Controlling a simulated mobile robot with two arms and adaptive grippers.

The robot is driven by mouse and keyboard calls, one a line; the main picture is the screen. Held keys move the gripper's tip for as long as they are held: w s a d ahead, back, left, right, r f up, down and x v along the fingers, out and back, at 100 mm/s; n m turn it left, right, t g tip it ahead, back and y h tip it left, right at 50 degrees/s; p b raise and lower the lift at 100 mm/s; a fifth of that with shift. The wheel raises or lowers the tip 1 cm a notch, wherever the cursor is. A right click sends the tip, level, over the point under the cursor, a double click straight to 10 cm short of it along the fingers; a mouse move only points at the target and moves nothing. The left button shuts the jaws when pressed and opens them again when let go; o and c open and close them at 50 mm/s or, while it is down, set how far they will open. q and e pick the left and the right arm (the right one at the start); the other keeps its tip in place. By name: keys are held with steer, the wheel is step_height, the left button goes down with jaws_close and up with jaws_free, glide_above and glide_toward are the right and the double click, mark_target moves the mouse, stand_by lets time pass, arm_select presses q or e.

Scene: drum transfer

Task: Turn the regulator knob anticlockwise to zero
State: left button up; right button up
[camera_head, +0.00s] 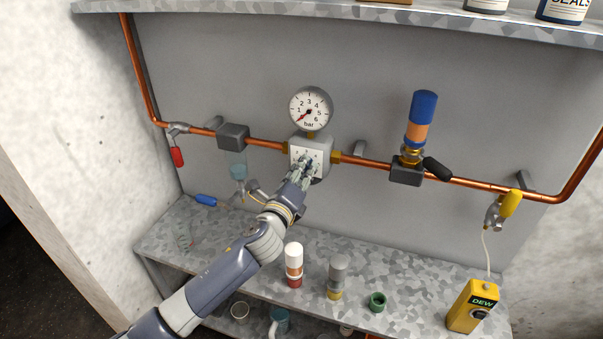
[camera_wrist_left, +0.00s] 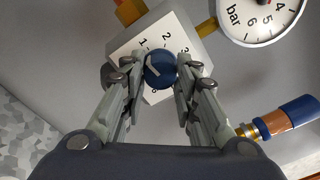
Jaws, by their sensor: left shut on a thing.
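The regulator (camera_head: 326,146) is a grey block on the copper pipe with a white numbered plate (camera_wrist_left: 126,62) on its front. Its round blue knob (camera_wrist_left: 158,70) has a white pointer mark and sits in the middle of the plate. My left gripper (camera_head: 307,163) is shut on the knob, one finger on each side in the left wrist view. The fingers mostly cover the knob in the head view. The pressure gauge (camera_head: 310,104) stands above the regulator; its red needle points to the lower left, near the low end of the scale. My right gripper is not in view.
The copper pipe (camera_head: 368,162) carries a red-handled valve (camera_head: 177,156) at left, a blue-orange cylinder (camera_head: 421,119) and a yellow-handled valve (camera_head: 510,204) at right. A yellow DEW meter (camera_head: 473,306) and several small containers stand on the speckled shelf (camera_head: 225,222) below.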

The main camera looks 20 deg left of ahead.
arm_select(q)
steer(key=shift+r+n, duration=0.1)
steer(key=shift+n, duration=3.5)
steer(key=o, duration=1.1)
steer(key=s, duration=1.2)
steer(key=shift+a, duration=0.25)
